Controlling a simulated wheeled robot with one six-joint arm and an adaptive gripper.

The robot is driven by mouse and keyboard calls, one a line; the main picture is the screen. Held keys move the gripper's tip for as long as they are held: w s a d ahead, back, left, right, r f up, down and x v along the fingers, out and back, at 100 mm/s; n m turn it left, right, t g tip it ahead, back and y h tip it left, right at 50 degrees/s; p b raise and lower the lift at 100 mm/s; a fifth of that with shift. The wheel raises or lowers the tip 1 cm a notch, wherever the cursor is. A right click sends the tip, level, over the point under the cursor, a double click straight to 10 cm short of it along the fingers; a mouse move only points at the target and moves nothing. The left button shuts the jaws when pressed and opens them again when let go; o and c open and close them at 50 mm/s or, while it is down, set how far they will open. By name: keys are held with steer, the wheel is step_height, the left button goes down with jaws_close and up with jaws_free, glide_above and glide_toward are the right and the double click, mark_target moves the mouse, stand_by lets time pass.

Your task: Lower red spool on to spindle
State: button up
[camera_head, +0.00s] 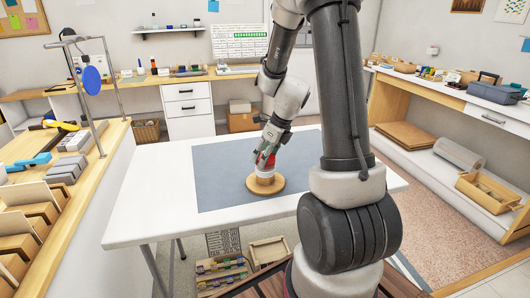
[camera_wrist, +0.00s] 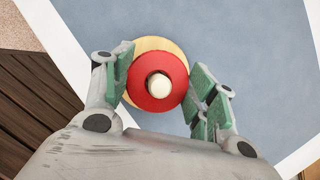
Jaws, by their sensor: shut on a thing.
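The red spool (camera_wrist: 142,92) shows in the wrist view as a red disc with a round pale peg end (camera_wrist: 160,84) in its middle. My gripper (camera_wrist: 158,84) is shut on the spool, with green pads at its left and right edges. In the head view the red spool (camera_head: 261,159) is mostly hidden by my gripper (camera_head: 265,153). It sits above a round wooden base (camera_head: 276,185), with a pale section between them. The base also shows in the wrist view (camera_wrist: 155,43), offset towards the top. I cannot tell whether the spool rests on anything.
The base stands on a grey-blue mat (camera_head: 222,165) on a white table (camera_head: 150,190), with clear mat around it. A wooden bench (camera_head: 108,140) with a metal frame and blue disc stands at left. Another bench (camera_head: 440,88) is at right.

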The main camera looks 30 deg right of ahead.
steer(key=shift+f, duration=0.65)
steer(key=o, duration=1.6)
steer(key=shift+o, duration=0.3)
steer(key=o, duration=0.4)
steer(key=shift+c, duration=0.2)
steer(key=v, duration=0.9)
